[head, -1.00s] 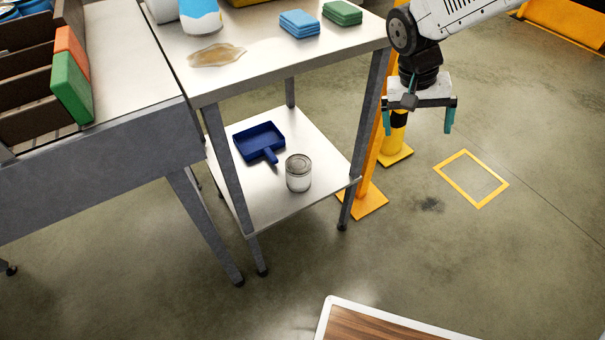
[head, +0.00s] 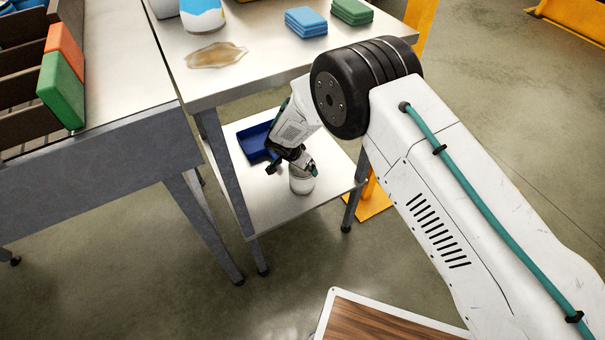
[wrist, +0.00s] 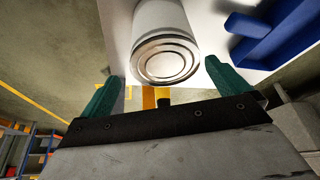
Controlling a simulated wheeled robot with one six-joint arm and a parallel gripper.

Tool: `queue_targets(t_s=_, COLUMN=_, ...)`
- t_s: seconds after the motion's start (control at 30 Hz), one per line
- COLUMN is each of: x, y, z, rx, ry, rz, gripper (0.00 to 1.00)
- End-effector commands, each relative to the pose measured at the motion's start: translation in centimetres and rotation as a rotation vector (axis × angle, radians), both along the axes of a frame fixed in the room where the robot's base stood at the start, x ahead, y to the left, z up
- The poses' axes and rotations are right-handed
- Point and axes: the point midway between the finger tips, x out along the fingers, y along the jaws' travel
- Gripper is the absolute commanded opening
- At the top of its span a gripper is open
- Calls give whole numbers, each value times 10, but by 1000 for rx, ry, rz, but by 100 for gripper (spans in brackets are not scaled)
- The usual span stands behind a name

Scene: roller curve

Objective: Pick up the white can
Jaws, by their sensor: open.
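The white can (head: 302,184) stands upright on the lower shelf of the metal table, partly hidden behind my gripper in the head view. In the wrist view the can (wrist: 165,45) shows its ringed metal end toward the camera. My gripper (head: 291,170) is low under the tabletop, close to the can. In the wrist view its two green fingers (wrist: 162,82) are spread wide, with the can between and just beyond them. I cannot tell if either finger touches it.
A blue dustpan (head: 254,141) lies on the lower shelf (head: 262,218), left of the can; it also shows in the wrist view (wrist: 270,35). A table leg (head: 354,200) stands to the right.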

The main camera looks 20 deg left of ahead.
Motion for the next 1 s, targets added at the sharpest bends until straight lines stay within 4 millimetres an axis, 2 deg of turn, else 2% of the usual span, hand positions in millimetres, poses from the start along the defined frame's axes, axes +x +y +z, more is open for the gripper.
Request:
queue_targets(t_s=0.23, x=-1, y=15, z=-27, rx=4, ry=-1, rz=19, gripper=100)
queue_targets(t_s=0.5, x=14, y=10, z=-61, rx=4, ry=-1, rz=22, gripper=100)
queue_targets(t_s=0.63, x=18, y=9, z=-68, rx=4, ry=-2, rz=21, gripper=100)
queue_targets(t_s=0.83, x=19, y=7, z=-69, rx=3, ry=-2, rz=20, gripper=100)
queue_targets(t_s=0.87, x=19, y=7, z=-69, rx=4, ry=-1, rz=20, gripper=97)
queue_targets(t_s=1.0, x=19, y=7, z=-68, rx=4, ry=-1, rz=19, gripper=58)
